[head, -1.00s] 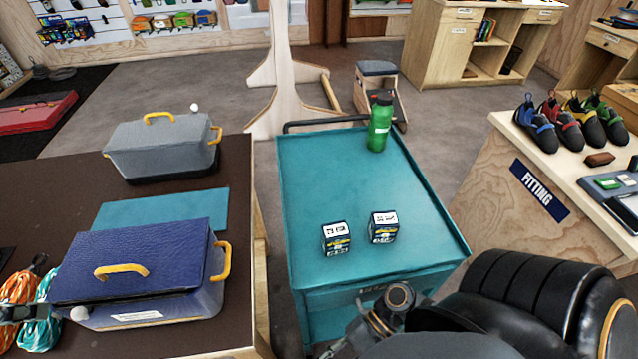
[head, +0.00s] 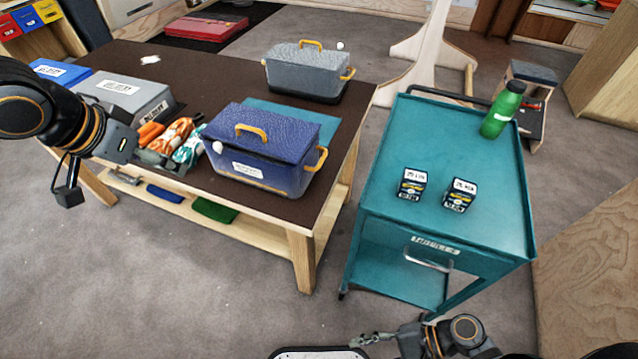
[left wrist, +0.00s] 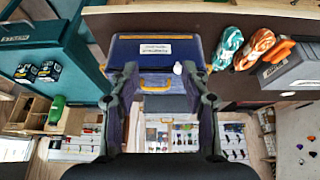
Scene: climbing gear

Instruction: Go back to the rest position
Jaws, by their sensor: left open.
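My left arm comes in from the left in the head view, with its gripper end (head: 122,146) in front of the table's left part, clear of anything it could hold. In the left wrist view the fingers of my left gripper (left wrist: 162,80) stand wide apart and nothing is between them. The blue box with yellow handles (left wrist: 155,48) shows beyond the fingers, upside down. My right gripper (head: 370,340) is small at the bottom edge of the head view, partly cut off, low in front of the teal cart. Its jaw opening is too small to tell.
The dark table (head: 230,85) holds the blue box (head: 262,150), a grey box (head: 305,72), and coiled ropes (head: 180,140). The teal cart (head: 400,130) carries two small dark boxes and a green bottle (head: 503,110). Open floor (head: 180,300) lies in front.

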